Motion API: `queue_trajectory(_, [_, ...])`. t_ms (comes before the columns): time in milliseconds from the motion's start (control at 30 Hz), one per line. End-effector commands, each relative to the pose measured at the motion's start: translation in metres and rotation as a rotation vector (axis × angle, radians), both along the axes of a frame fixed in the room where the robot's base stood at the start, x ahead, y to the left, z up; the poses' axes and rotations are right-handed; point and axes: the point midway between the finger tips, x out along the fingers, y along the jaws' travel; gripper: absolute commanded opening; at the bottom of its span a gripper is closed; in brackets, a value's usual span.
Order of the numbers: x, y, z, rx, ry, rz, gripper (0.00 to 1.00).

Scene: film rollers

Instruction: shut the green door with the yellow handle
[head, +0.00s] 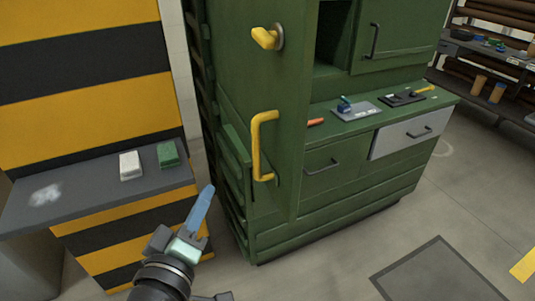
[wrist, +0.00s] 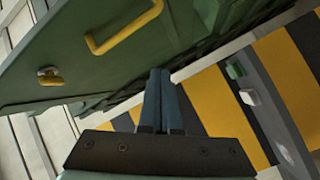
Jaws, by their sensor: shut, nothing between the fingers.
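The green door (head: 245,85) is the tall panel on the left part of the green cabinet. It carries a yellow bar handle (head: 257,146) and, higher up, a yellow lever (head: 265,38). The door appears to stand ajar at its left edge, but I cannot tell how far. My gripper (head: 208,190) is shut and empty, with blue fingers pointing up, left of and below the handle and apart from it. In the wrist view, the fingertips (wrist: 162,74) lie beside the door (wrist: 60,65), with the handle (wrist: 125,28) above and to the left.
A grey shelf (head: 90,197) on a yellow-and-black striped unit stands at the left, bearing a white block (head: 130,165) and a green block (head: 168,154). The cabinet's counter (head: 370,127) at right holds small tools. A grey drawer (head: 412,136) sits below. Floor at front right is clear.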

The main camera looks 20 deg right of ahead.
Motion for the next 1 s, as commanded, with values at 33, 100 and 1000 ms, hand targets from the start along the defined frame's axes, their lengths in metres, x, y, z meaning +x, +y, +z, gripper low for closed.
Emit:
queue_trajectory(33, [-0.011, -0.002, 0.001, -0.086, 0.089, -0.042, 0.00])
queue_trajectory(100, [-0.027, -0.006, -0.011, -0.210, 0.184, -0.096, 0.00])
queue_trajectory(1000, [-0.004, -0.084, -0.026, -0.530, 0.368, -0.216, 0.00])
